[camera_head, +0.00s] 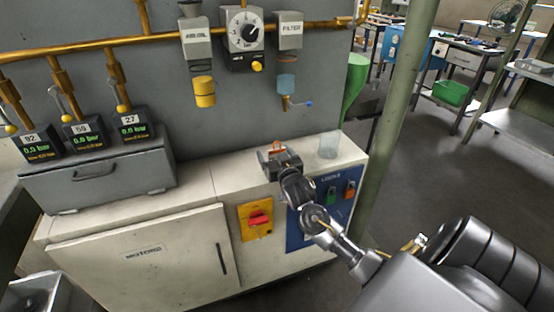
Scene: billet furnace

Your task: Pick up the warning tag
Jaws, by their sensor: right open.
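My right gripper (276,161) is over the right part of the cabinet top, with its arm coming in from the lower right. Its jaws are open. A small orange-red piece (278,146) shows at the fingertips. It may be the warning tag, but it is too small and too covered by the gripper to be sure. I cannot tell whether the fingers touch it. My left gripper is not in view.
A clear glass (328,145) stands on the cabinet top (215,175) just right of the gripper. A blue lock board (315,232) and a red switch on a yellow plate (257,219) are on the front. Pressure gauges (83,132) stand left. A green post (394,120) rises right.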

